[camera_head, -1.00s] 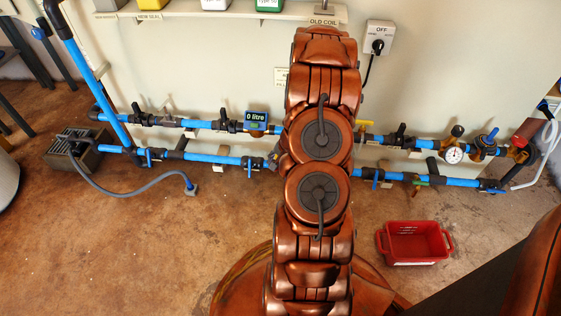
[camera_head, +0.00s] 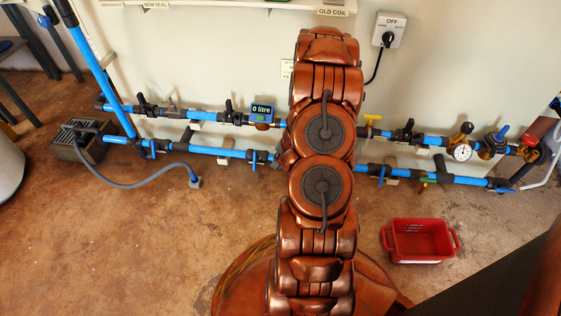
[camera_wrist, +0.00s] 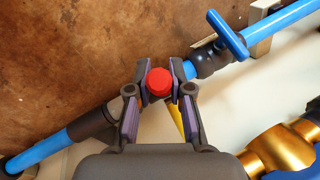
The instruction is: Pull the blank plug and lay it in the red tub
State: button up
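A round red cap, which looks like the blank plug (camera_wrist: 159,83), sits between the fingers of my gripper (camera_wrist: 160,82) in the wrist view. Both finger pads lie close against its sides, so my gripper appears shut on it. It is in front of the blue pipe line; where it joins the pipework is hidden by my gripper. In the head view my own arm hides my gripper and the plug. The red tub (camera_head: 386,243) stands on the floor at the lower right, with side handles, and looks empty.
Two blue pipe runs (camera_head: 223,153) cross low along the wall, with valves, a meter (camera_head: 262,112) and a gauge (camera_head: 462,152). A grey hose (camera_head: 125,186) lies at left. The floor before the pipes is mostly clear.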

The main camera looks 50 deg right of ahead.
grip_shut()
jog(key=shift+s+a+r, duration=0.25)
jog(key=shift+a+r, duration=0.15)
jog(key=shift+r, duration=0.05)
dwell(0.8)
jog(key=shift+s+a+r, duration=0.45)
jog(key=shift+a+r, duration=0.15)
jog(key=shift+r, duration=0.15)
jog(key=shift+s+a+r, duration=0.4)
jog(key=shift+a+r, duration=0.15)
jog(key=shift+r, duration=0.15)
jog(key=shift+w, duration=0.1)
